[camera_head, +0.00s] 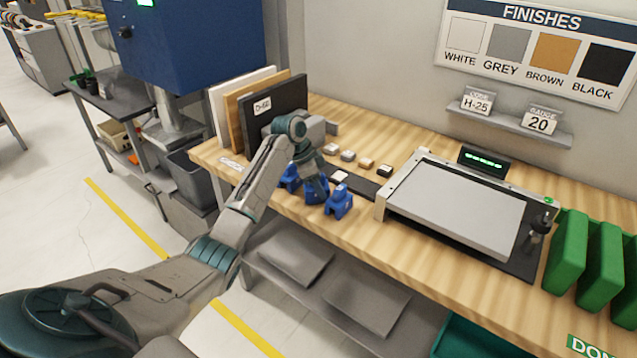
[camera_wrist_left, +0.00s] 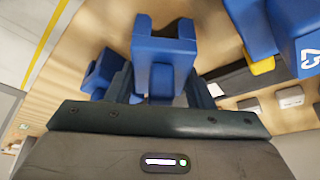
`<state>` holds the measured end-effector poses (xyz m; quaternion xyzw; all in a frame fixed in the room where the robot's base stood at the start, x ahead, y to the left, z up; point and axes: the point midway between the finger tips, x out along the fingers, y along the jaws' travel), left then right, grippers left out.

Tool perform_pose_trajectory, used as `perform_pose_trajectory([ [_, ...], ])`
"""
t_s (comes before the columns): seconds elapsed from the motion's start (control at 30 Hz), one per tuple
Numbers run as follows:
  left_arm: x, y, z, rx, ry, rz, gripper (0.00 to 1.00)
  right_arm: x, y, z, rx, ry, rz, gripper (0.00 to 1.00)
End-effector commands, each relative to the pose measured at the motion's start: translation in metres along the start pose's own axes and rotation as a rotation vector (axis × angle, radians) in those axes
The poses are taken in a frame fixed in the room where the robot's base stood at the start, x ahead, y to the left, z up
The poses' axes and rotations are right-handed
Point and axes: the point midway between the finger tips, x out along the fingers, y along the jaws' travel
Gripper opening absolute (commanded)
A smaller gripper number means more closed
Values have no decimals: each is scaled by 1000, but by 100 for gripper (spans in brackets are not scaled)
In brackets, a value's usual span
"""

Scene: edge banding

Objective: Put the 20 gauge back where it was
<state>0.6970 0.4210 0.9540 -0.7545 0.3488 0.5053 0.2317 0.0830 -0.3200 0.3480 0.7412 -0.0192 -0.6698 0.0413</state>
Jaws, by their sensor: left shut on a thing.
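My left gripper (camera_head: 316,194) points down at the front left part of the bench and is shut on a blue gauge (camera_head: 317,187). In the left wrist view the held blue gauge (camera_wrist_left: 163,48) sits between the fingers, its notched end facing out. I cannot read a number on it, nor tell whether it touches the bench. Another blue gauge (camera_head: 339,203) stands to its right, and one (camera_head: 290,179) is partly hidden to its left. In the left wrist view a blue block marked 25 (camera_wrist_left: 301,45) is at the right edge. My right gripper is not in view.
A sign reading 20 (camera_head: 540,122) stands on the wall shelf. Small blocks (camera_head: 348,155) lie behind the gauges. Upright panels (camera_head: 275,103) stand at left behind the arm. Bare wood (camera_head: 400,240) lies in front.

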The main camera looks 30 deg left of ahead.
Motion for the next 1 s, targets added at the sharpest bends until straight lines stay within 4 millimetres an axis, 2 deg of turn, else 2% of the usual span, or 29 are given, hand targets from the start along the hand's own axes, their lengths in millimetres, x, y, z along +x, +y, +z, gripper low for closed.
perform_pose_trajectory([
  [0.37, 6, 0, 2, 1, 0, -1, 18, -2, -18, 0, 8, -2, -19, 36],
  [0.4, 6, 0, 2, 1, 0, -1, 53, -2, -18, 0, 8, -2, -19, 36],
  [0.5, 6, 0, 2, 0, 0, -1, 69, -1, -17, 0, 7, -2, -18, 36],
  [0.83, 2, -1, 1, 1, 1, -3, 69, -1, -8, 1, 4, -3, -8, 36],
  [1.0, -20, -2, 2, 1, 1, -6, 69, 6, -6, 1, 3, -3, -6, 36],
])
